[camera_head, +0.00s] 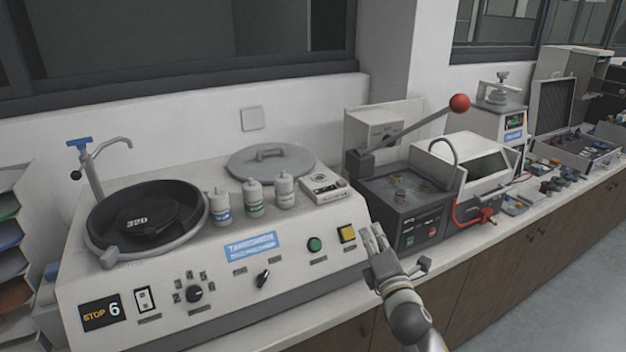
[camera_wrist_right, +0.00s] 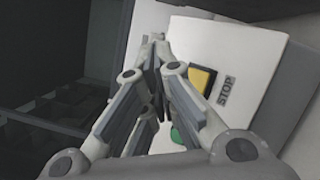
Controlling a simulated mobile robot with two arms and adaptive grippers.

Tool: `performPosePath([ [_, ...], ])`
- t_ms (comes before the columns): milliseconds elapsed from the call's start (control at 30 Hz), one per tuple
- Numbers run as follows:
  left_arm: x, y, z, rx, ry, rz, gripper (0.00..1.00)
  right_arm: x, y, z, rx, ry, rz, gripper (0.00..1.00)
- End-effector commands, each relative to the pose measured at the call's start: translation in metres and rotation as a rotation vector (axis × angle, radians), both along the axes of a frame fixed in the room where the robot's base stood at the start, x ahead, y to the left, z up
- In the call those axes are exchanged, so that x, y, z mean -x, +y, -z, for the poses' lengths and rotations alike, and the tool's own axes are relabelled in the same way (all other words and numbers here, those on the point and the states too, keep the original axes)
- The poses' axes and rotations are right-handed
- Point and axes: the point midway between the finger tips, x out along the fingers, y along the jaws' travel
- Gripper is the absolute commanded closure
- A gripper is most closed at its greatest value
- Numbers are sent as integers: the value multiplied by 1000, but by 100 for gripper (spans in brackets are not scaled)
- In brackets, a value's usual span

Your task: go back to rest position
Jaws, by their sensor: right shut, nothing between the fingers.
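My right gripper (camera_head: 374,238) is shut and empty. It is in front of the right end of the polishing machine (camera_head: 160,270), near the yellow button (camera_head: 347,233). In the right wrist view the closed fingers (camera_wrist_right: 158,50) point at the machine's front panel. The yellow button (camera_wrist_right: 202,79) is beside them, next to the word STOP, and part of the green button (camera_wrist_right: 177,135) shows behind a finger. I cannot tell whether the fingertips touch the panel. My left gripper is not in view.
A dark machine with a red-knobbed lever (camera_head: 459,103) stands right of the gripper. Several bottles (camera_head: 253,196) stand on the polishing machine beside its black wheel (camera_head: 145,217). The bench (camera_head: 465,245) continues right with more equipment. Open floor (camera_head: 575,290) is at the lower right.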

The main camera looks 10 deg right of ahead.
Motion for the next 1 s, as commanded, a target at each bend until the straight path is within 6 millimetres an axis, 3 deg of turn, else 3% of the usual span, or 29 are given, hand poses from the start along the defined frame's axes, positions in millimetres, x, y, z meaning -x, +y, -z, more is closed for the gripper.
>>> performPosePath([
  [167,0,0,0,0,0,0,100,39,-13,46,-287,162,84,100],
  [267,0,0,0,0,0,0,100,85,-21,89,-569,323,190,100],
  [400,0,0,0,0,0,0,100,165,-23,144,-958,546,387,100],
  [500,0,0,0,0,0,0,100,219,-18,169,-1164,672,529,100],
  [700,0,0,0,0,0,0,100,302,-5,192,-1414,837,764,100],
  [1000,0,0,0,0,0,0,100,398,13,196,-1616,997,1068,100],
])
